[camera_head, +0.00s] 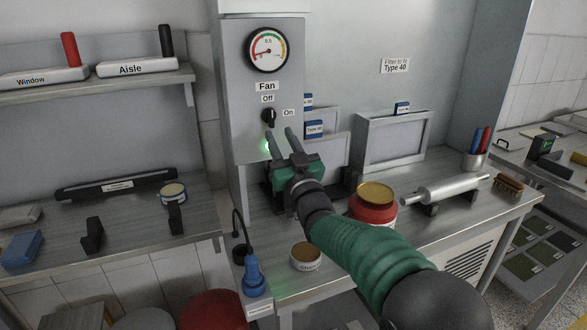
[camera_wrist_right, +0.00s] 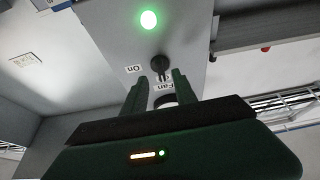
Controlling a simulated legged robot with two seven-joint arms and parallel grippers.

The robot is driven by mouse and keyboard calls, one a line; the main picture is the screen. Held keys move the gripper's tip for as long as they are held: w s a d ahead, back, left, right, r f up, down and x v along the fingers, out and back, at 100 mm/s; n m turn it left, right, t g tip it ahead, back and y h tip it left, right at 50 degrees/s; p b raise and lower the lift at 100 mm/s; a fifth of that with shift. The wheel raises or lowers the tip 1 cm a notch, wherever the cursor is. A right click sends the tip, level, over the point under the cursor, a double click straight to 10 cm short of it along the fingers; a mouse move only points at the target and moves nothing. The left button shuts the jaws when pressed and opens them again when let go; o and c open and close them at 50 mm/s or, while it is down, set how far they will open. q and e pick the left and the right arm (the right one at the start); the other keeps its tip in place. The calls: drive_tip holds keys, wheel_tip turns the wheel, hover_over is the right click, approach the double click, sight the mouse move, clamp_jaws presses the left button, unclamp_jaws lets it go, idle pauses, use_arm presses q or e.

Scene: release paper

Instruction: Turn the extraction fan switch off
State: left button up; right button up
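The fan switch (camera_head: 268,117) is a small black knob on a grey panel (camera_head: 237,70), under the label "Fan" and between the labels "Off" and "On". A green light (camera_head: 265,146) glows below it. My right gripper (camera_head: 279,133) is just below and in front of the knob, its two fingers apart and pointing up at the panel. In the right wrist view the knob (camera_wrist_right: 157,67) shows just beyond the open fingertips (camera_wrist_right: 159,78); I cannot tell if they touch it. The green light (camera_wrist_right: 148,19) is lit there too. My left gripper is not in view.
A round gauge (camera_head: 268,49) sits above the switch. A red jar (camera_head: 373,212), a metal roller (camera_head: 446,190) and a small round tin (camera_head: 305,257) stand on the bench near my right arm. A blue plug-like item (camera_head: 254,279) stands at the bench's left front.

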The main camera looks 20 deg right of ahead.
drive_tip(key=b+v, duration=0.1)
drive_tip(key=v, duration=1.1)
drive_tip(key=shift+w, duration=0.1)
drive_tip(key=s+f+m+g+h, duration=0.15)
drive_tip(key=f+g, duration=0.35)
drive_tip(key=f, duration=0.6)
drive_tip(key=s+f+n+g+y, duration=0.1)
drive_tip(key=s+f+g, duration=0.25)
drive_tip(key=f, duration=0.75)
drive_tip(key=s+a+f+g, duration=0.2)
drive_tip(key=s+f+g, duration=0.4)
drive_tip(key=s+f, duration=0.25)
drive_tip(key=s+f+g, duration=0.5)
drive_tip(key=s+f, duration=0.2)
drive_tip(key=s, duration=0.4)
wheel_tip(320, 180, up, 13)
drive_tip(key=p, duration=1.3)
drive_tip(key=shift+s+a, duration=0.45)
